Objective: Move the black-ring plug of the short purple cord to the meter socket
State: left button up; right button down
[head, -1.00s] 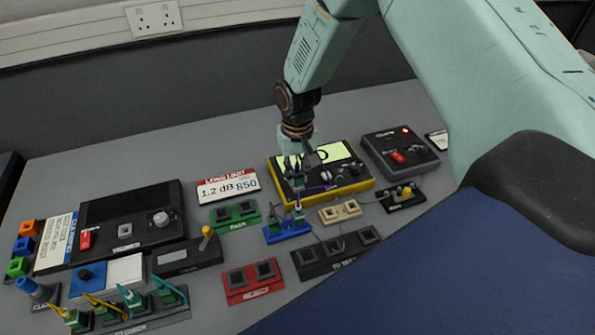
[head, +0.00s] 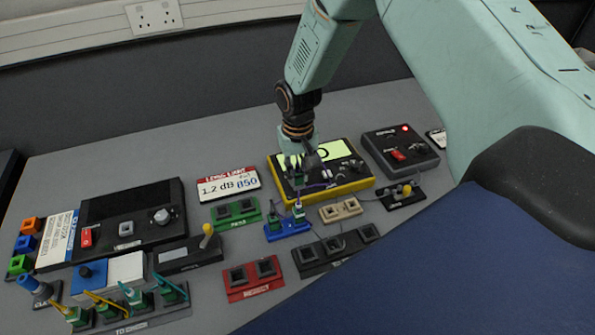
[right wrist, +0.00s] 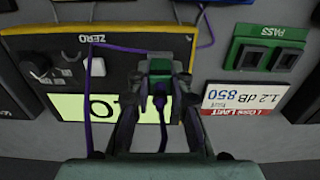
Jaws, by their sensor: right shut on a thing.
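The yellow-edged meter (head: 350,187) lies at the back, with a lit screen and a ZERO label; it also shows in the right wrist view (right wrist: 60,28). My right gripper (head: 302,172) is over the left part of the meter in the head view. In the right wrist view my right gripper (right wrist: 158,98) is shut on a green plug (right wrist: 160,66) with a purple cord (right wrist: 125,48). The plug is at the meter's edge area; I cannot tell whether it is seated in the socket, which is hidden. The black ring cannot be made out. My left gripper is not in view.
A blue block (head: 288,232) with upright plugs stands just in front of the meter. The green PASS block (head: 236,215), a beige block (head: 341,211) and a dark box with a red light (head: 400,150) are near. A loss-limit card (head: 228,186) lies left.

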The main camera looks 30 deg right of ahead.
jog(key=c, duration=1.1)
grip_release()
jog(key=shift+c, duration=0.2)
jog(key=shift+r, duration=0.15)
jog(key=shift+r+p, duration=2.4)
jog(key=shift+r+p, duration=0.8)
jog(key=shift+p, duration=0.05)
notch_tip(320, 180, up, 3)
jog(key=shift+f+p, duration=0.2)
jog(key=shift+p, duration=1)
jog(key=shift+f, duration=0.15)
